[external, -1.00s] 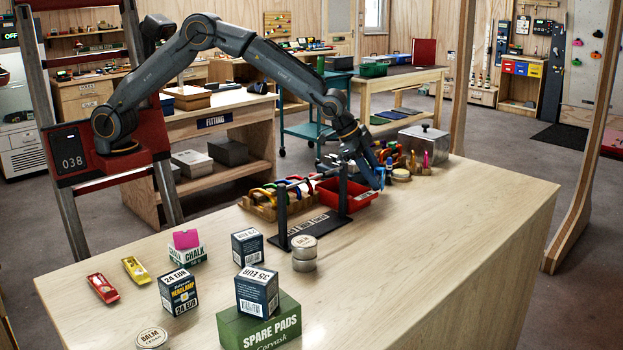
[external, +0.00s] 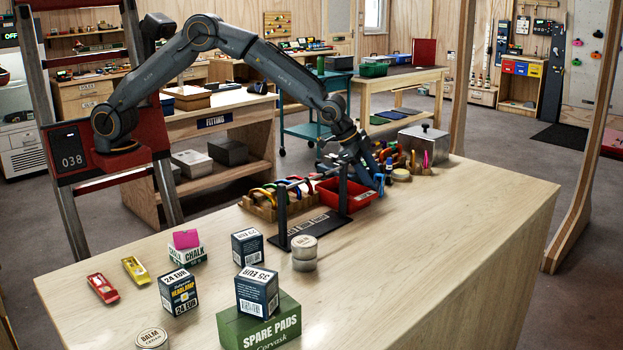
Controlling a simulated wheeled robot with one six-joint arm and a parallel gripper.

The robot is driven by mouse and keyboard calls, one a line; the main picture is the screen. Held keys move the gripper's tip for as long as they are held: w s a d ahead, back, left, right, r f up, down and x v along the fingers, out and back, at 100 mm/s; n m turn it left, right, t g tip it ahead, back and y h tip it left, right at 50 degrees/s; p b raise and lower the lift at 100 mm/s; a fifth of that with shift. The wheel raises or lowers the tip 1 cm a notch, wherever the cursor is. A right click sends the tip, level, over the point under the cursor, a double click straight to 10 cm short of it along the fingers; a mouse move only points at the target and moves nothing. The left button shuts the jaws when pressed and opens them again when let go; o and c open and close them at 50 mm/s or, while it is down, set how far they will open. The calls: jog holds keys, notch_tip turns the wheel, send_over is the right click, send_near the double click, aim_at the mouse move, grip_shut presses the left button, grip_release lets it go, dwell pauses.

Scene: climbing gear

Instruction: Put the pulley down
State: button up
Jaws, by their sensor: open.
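My gripper (external: 378,184) is open, at the far side of the wooden table (external: 440,225). It points down by the right end of a red tray (external: 350,196). The fingertips are small and partly blend with the things behind them. I cannot make out a pulley for certain in or under the gripper. A black stand with a raised bar (external: 311,228) stands in front of the tray and partly hides it. The tray's contents are too small to tell.
A wooden rack of coloured gear (external: 262,208) is left of the tray. Stacked round tins (external: 304,253), boxes (external: 258,290), and red (external: 102,288) and yellow (external: 135,269) items stand nearer. A metal box (external: 423,140) is behind. The table's right side is clear.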

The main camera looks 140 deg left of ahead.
jog(key=b+v, duration=0.2)
jog(key=v, duration=0.9)
jog(key=shift+s+r, duration=0.2)
jog(key=shift+r, duration=0.05)
jog(key=shift+d, duration=0.1)
